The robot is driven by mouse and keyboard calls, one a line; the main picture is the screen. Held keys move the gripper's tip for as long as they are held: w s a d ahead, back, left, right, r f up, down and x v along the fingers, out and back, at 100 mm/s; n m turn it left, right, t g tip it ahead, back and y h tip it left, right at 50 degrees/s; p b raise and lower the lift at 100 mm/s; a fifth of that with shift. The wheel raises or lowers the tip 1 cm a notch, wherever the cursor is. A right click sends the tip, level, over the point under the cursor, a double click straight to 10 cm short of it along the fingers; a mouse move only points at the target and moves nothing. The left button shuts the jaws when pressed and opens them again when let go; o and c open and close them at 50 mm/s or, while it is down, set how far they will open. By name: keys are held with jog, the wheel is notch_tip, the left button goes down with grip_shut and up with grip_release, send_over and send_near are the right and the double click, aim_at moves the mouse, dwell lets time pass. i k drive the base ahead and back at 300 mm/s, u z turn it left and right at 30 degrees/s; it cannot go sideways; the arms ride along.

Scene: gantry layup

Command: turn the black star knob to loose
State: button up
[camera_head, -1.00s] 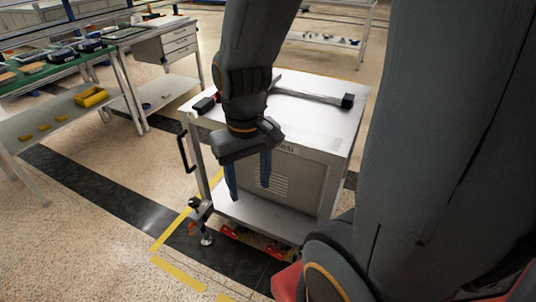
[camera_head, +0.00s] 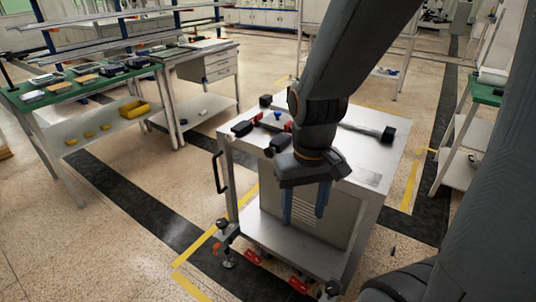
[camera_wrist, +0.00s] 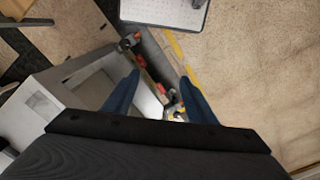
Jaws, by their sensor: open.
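My gripper (camera_head: 303,214) is open and empty, with its blue fingers pointing down in front of the cart's front panel. It also shows in the wrist view (camera_wrist: 159,80), fingers apart, with the cart's lower edge beyond them. The metal cart (camera_head: 375,212) stands below and behind my gripper. A dark fitting with orange parts (camera_head: 222,224) sits low at the cart's left front corner; it also shows in the wrist view (camera_wrist: 130,41). I cannot make out a star shape on it or on any other black part, so which one is the star knob is unclear.
Small black, red and blue parts (camera_head: 242,128) and a bar with a black end (camera_head: 388,134) lie on the cart top. Red pieces (camera_head: 297,284) show at the cart's foot. A green-topped bench (camera_head: 60,85) stands at left. The floor at left front is clear.

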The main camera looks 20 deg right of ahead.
aim_at(270, 152)
jog(key=k, duration=0.5)
jog(key=u, duration=1.45)
jog(key=k, duration=0.7)
jog(key=z, duration=0.75)
jog(key=i, duration=0.5)
